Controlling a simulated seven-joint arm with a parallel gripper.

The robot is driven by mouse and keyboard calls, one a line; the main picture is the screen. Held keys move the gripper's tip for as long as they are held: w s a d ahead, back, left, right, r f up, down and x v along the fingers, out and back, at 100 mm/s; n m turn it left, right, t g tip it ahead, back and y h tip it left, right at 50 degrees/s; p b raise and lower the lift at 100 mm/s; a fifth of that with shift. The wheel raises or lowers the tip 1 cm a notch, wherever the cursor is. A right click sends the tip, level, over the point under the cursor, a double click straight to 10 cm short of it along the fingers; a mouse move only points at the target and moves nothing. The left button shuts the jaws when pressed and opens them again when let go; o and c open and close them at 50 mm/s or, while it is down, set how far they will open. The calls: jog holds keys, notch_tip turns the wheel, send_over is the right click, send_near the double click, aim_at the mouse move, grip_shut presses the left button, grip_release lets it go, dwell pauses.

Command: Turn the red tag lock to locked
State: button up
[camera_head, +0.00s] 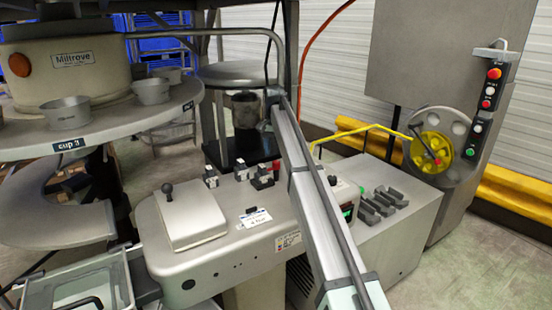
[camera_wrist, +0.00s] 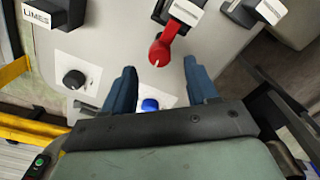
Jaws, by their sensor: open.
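The red tag lock (camera_wrist: 166,46) is a red lever with a rounded end, seen in the wrist view at the top centre. A white tag block (camera_wrist: 187,11) sits at its upper end. My gripper (camera_wrist: 159,66) is open, with its two dark blue fingers apart and nothing held between them. In the picture the red lever's rounded end lies just beyond and between the fingertips; I cannot tell the height gap. In the head view my arm crosses the machine, and I cannot make out the gripper's fingers there.
A blue button (camera_wrist: 150,104) shows between the fingers. A black knob (camera_wrist: 74,80) is to the left, with a tagged black block (camera_wrist: 38,18) above it. Another tagged switch (camera_wrist: 262,12) is at the right. In the head view, a lidded box section (camera_head: 188,220) stands on the machine top.

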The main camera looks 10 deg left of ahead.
notch_tip(320, 180, up, 10)
jog(key=shift+a+f, duration=0.15)
jog(key=shift+f, duration=0.1)
dwell(0.3)
